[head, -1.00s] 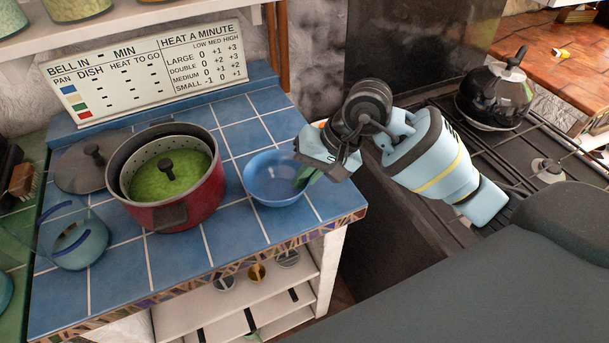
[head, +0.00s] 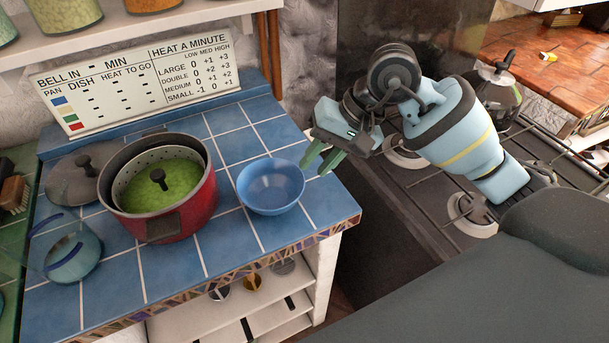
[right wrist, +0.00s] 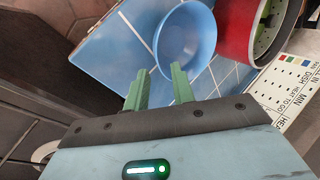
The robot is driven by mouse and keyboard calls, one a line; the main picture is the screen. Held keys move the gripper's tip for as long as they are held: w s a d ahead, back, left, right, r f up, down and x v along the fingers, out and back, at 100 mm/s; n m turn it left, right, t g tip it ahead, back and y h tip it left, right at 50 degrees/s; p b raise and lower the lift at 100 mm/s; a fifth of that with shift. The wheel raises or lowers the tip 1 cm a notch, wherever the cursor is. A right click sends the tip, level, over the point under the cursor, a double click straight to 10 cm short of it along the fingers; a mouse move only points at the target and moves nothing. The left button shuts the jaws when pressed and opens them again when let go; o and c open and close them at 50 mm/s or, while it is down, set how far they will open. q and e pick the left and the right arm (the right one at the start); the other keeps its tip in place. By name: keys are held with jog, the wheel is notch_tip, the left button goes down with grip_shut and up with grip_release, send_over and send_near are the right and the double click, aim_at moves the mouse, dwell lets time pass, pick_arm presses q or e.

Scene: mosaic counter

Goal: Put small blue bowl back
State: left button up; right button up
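The small blue bowl (head: 271,187) stands upright and empty on the blue tiled counter, right of the red pot. It also shows in the right wrist view (right wrist: 186,38), just beyond my fingertips. My right gripper (head: 316,160) is at the counter's right edge, to the right of the bowl and apart from it. Its two green fingers are spread with nothing between them, as the right wrist view (right wrist: 163,72) shows. My left gripper is not in view.
A red pot (head: 188,212) with green contents stands left of the bowl, with a dark lid (head: 75,184) and a glass vessel (head: 72,258) further left. A sign (head: 140,75) leans at the back. A stove (head: 430,190) lies right. Tiles in front of the bowl are clear.

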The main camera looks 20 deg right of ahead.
jog(key=shift+v, duration=2.25)
